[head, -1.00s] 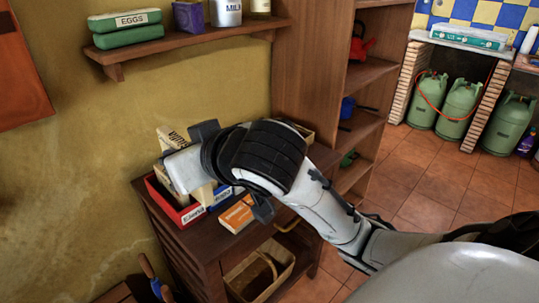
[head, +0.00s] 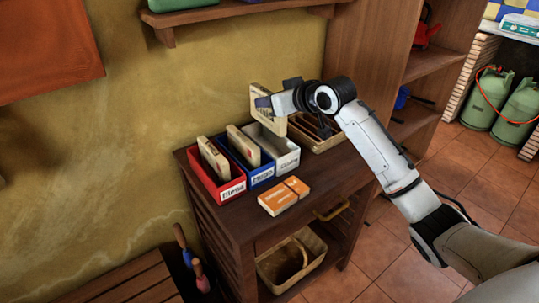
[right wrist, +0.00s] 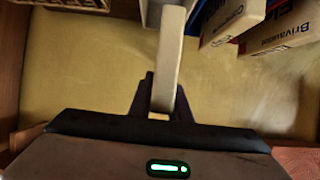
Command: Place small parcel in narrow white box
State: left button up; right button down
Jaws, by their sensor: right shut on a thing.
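My right gripper (head: 266,102) is shut on a flat cream parcel (head: 256,92). The parcel is upright and slightly tilted, and its lower end overlaps the back of the narrow white box (head: 287,161). I cannot tell whether that end is inside the box or just above it. In the right wrist view the held parcel (right wrist: 169,55) stands between the fingers (right wrist: 163,98). The white box's front wall shows, but the gripper and parcel hide part of its opening. My left gripper is not in view.
A red box (head: 232,191) and a blue box (head: 262,175) stand left of the white box, each holding a cream parcel. An orange package (head: 284,195) lies in front. A wooden divided tray (head: 325,144) is on the right, close to my gripper. The wall is just behind.

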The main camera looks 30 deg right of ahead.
jog(key=f, duration=0.5)
jog(key=shift+w+d, duration=0.2)
jog(key=shift+d, duration=0.15)
jog(key=shift+f, duration=2.65)
jog(key=shift+f+b, duration=0.15)
jog(key=shift+b, duration=0.15)
jog(key=c, duration=1.6)
grip_release()
jog(key=shift+c, duration=0.2)
jog(key=shift+s+r, duration=0.1)
jog(key=shift+r, duration=0.15)
jog(key=v, duration=1.1)
jog(key=shift+s+r+p, duration=0.1)
jog(key=shift+s+p, duration=0.3)
